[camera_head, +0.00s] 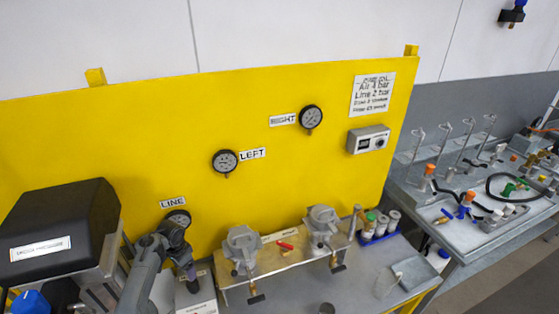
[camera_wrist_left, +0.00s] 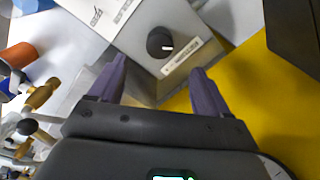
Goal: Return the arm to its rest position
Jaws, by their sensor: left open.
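My left gripper (camera_head: 190,275) hangs in front of the yellow panel (camera_head: 300,180), at the lower left of the head view. In the left wrist view its two purple fingers (camera_wrist_left: 157,75) are apart with nothing between them. Beyond the fingertips is a grey box (camera_wrist_left: 140,65) with a black knob (camera_wrist_left: 160,42). In the head view this box (camera_head: 197,303) is below the gripper and partly hidden by it. My right gripper is in neither view.
A black-lidded machine (camera_head: 60,230) stands left of my arm. Right of the gripper, a bench stand (camera_head: 290,262) carries two grey agitator heads (camera_head: 242,245) with brass valves. A blue rack of bottles (camera_head: 380,232) stands beyond it. Bare grey bench (camera_head: 290,298) shows in front.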

